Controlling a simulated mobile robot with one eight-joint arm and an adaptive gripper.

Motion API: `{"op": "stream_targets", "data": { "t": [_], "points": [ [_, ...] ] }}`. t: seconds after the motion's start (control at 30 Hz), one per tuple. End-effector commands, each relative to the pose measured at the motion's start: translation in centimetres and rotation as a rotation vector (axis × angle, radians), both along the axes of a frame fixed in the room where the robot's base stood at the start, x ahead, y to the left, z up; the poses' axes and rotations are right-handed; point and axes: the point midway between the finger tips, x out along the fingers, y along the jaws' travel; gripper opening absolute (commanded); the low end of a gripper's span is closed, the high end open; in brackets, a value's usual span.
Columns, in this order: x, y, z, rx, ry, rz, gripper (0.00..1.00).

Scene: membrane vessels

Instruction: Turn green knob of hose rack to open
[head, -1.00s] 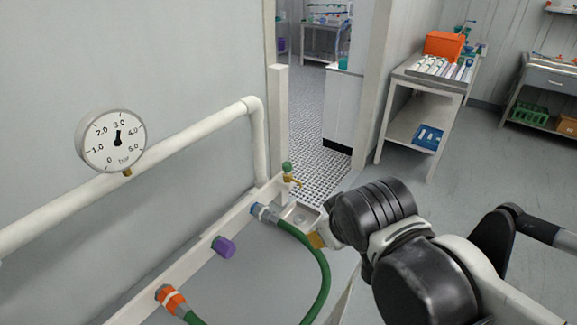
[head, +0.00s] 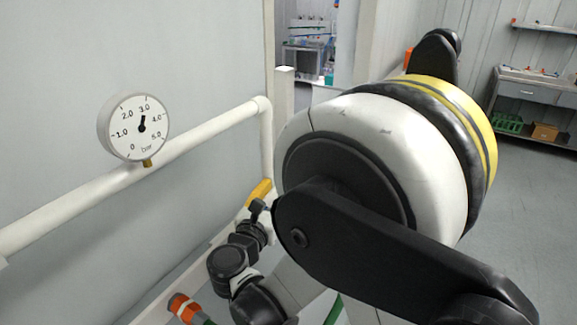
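The green knob of the hose rack does not show now; my arm covers that part of the rack. My gripper (head: 260,192) is at the far end of the rack, below the white pipe's corner; a yellow piece of it shows. I cannot tell whether it is open or shut, or whether it touches the knob. The hose rack's pale rail (head: 150,304) shows at the lower left, with an orange hose coupling (head: 183,307) on it. A bit of green hose (head: 334,311) shows under my arm. The purple knob is hidden.
A round pressure gauge (head: 140,126), its needle near 3 bar, sits on the white pipe (head: 60,213) along the wall. My large arm links fill the middle and right. A grey bench (head: 540,88) stands at the back right, with bare floor before it.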

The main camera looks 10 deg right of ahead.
Motion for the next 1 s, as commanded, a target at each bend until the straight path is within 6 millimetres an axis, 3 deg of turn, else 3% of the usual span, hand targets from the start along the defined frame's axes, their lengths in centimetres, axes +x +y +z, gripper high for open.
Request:
{"op": "stream_targets", "data": {
  "t": [0.5,0.9,0.93,1.0],
  "points": [
    [7.4,-5.2,-0.1,0.006,0.0,-0.003,0.48],
    [8.4,-5.7,0.0,0.006,0.0,0.0,0.48],
    [8.4,-5.7,0.0,0.006,0.0,0.0,0.47],
    [8.4,-5.7,0.0,0.006,0.0,0.0,0.25]
  ]
}}
